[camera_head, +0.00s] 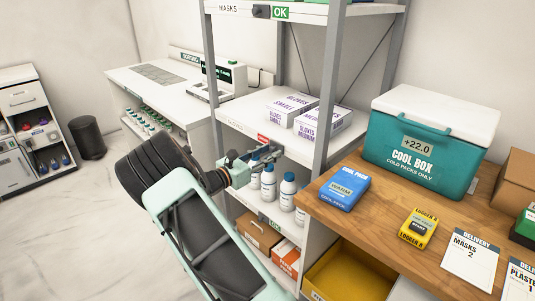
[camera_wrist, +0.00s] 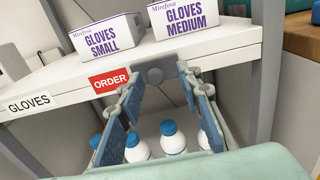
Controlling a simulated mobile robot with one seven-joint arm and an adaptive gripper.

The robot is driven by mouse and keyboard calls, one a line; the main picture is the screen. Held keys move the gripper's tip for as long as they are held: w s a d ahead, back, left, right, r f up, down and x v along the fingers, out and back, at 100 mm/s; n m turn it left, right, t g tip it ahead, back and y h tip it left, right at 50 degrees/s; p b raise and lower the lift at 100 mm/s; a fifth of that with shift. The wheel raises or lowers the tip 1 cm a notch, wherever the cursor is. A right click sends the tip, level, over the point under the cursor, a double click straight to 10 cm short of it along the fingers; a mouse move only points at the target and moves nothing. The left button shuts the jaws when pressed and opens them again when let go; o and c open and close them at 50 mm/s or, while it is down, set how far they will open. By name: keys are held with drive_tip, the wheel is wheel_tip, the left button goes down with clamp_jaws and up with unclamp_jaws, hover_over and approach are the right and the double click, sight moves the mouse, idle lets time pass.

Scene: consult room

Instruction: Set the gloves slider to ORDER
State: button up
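The gloves shelf edge carries a white GLOVES label (camera_wrist: 29,103), a red ORDER label (camera_wrist: 109,80) and a dark grey slider (camera_wrist: 158,73) just right of the red label. The ORDER label shows uncovered; no green label is visible on this edge. My gripper (camera_wrist: 160,80) is open, with one finger on each side of the slider's front. I cannot tell whether either finger touches it. In the head view, my gripper (camera_head: 268,154) is at the shelf edge just below the red label (camera_head: 263,140), and it hides the slider's outline.
Boxes of small gloves (camera_wrist: 105,38) and medium gloves (camera_wrist: 185,18) stand on the shelf above. White bottles with blue caps (camera_wrist: 172,138) stand below, close under my fingers. A shelf post (camera_wrist: 268,70) rises at right. The masks shelf above shows a green OK label (camera_head: 281,13).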

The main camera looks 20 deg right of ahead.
drive_tip(key=v, duration=1.2)
